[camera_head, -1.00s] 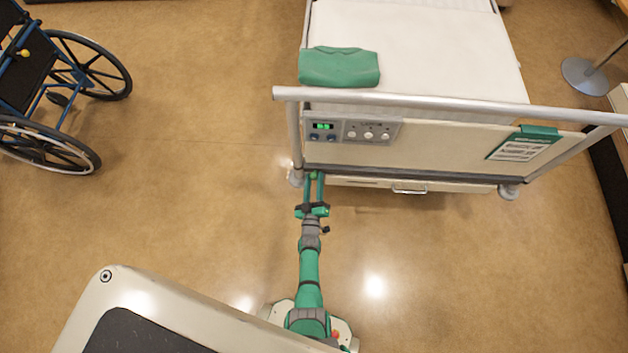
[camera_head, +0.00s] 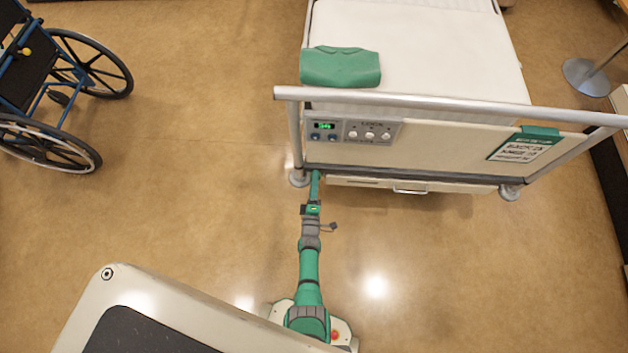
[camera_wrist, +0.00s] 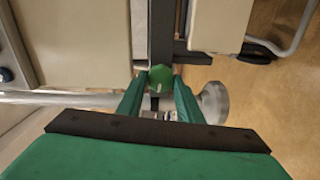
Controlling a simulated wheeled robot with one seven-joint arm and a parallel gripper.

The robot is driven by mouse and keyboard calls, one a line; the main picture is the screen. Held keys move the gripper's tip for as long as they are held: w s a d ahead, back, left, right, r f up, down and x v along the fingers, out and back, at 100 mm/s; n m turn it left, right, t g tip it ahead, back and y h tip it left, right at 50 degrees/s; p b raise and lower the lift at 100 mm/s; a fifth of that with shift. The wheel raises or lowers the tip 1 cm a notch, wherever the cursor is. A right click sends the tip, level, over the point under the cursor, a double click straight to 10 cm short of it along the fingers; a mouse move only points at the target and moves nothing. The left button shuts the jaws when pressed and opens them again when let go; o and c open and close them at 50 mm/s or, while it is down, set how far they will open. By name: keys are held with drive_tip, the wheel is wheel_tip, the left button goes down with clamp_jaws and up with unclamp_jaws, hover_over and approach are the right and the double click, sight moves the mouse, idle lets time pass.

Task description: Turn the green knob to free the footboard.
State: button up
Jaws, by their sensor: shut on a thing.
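The green knob (camera_wrist: 160,77) shows in the wrist view between my fingertips, close to the dark bar at the bottom of the footboard. My gripper (camera_wrist: 159,82) is shut on it, one green finger on each side. In the head view my gripper (camera_head: 315,175) reaches the lower left corner of the footboard (camera_head: 450,150) and hides the knob. There the fingers look edge-on, one behind the other. The footboard stands upright in the bed's end frame under a grey rail (camera_head: 440,102).
A control panel (camera_head: 352,130) and a green-topped card (camera_head: 524,144) are on the footboard. A caster (camera_head: 298,178) stands just left of my gripper. A wheelchair (camera_head: 70,90) is at the far left. A folded green cloth (camera_head: 340,68) lies on the bed. The floor between is clear.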

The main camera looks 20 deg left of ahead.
drive_tip(key=shift+n, duration=0.5)
drive_tip(key=o, duration=1)
drive_tip(key=shift+s, duration=0.1)
drive_tip(key=v, duration=1)
drive_tip(key=shift+s+d, duration=0.1)
drive_tip(key=shift+s, duration=0.25)
drive_tip(key=shift+w, duration=0.15)
